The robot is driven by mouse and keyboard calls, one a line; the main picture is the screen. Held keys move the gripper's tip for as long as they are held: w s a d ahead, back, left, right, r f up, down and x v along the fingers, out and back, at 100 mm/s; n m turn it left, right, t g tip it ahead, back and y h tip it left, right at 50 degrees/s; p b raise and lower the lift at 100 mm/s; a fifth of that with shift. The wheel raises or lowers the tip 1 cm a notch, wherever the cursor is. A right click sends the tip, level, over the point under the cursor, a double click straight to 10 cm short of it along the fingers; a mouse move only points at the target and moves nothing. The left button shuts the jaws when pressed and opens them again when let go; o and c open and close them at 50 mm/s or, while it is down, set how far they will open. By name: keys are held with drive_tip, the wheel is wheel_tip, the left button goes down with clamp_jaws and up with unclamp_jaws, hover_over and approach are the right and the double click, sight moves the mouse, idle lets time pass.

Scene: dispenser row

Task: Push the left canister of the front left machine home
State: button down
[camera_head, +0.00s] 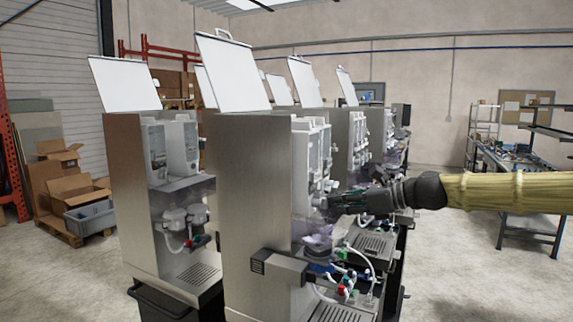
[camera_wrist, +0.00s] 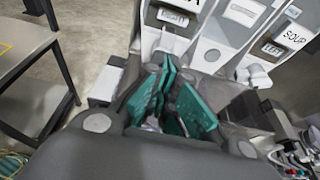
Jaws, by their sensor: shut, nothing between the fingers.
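My gripper (camera_head: 338,203) is shut and empty, reaching from the right to the front of the nearest steel machine (camera_head: 245,190), just below its clear canisters (camera_head: 304,160). In the wrist view the teal-padded fingers of my gripper (camera_wrist: 172,82) point at the lower front of the left of two white canisters (camera_wrist: 185,18). Its label is partly cut off. I cannot tell whether the fingertips touch the left canister. How far back it sits is hidden.
Another steel machine (camera_head: 140,190) with two canisters stands at the left. Below my gripper are hoses, coloured fittings and a drip tray (camera_head: 343,312). More machines stand behind. A shelf (camera_wrist: 30,70) shows at the wrist view's left. The floor at right (camera_head: 450,270) is clear.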

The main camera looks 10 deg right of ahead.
drive_tip(key=shift+w+a, duration=0.45)
drive_tip(key=shift+a, duration=0.2)
drive_tip(key=shift+w+a+p, duration=0.2)
drive_tip(key=shift+a+p, duration=0.05)
drive_tip(key=shift+p, duration=0.05)
idle(0.3)
